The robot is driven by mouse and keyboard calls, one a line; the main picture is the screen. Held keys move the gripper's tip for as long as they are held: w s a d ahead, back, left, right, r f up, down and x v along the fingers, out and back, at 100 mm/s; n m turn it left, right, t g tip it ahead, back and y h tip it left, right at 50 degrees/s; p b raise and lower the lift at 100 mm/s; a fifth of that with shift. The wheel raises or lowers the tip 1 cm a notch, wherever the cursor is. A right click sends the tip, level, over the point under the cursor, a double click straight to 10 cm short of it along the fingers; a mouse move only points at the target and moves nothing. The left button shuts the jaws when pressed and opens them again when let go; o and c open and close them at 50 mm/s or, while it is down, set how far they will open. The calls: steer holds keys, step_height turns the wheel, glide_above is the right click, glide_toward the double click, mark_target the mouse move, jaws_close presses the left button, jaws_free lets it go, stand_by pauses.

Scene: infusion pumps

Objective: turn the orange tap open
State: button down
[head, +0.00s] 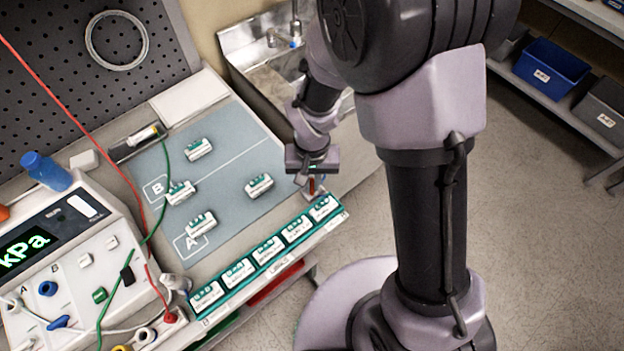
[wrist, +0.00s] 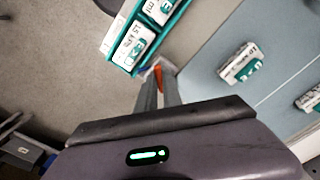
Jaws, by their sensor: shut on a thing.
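The orange tap (head: 312,187) stands at the right end of the bench, beside the end of the green rack. Only a small part of it shows under my gripper (head: 308,180). In the wrist view its orange part (wrist: 158,73) lies between the tips of my gripper's two fingers (wrist: 157,80). The fingers point down and are shut on the tap. Most of the tap is hidden by the fingers, so I cannot tell how far it is turned.
A green rack (head: 229,292) of white labelled modules runs along the bench's front edge. Several similar modules lie on the grey-blue mat (head: 225,165). A sink (head: 268,62) stands behind. A pressure device (head: 75,225) with hoses is at left.

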mark_target(312, 185)
steer(key=c, duration=1.5)
jaws_free()
steer(key=shift+r, duration=0.1)
step_height(312, 185, up, 17)
steer(key=p, duration=0.5)
steer(key=shift+r+p, duration=0.15)
steer(key=shift+p, duration=0.15)
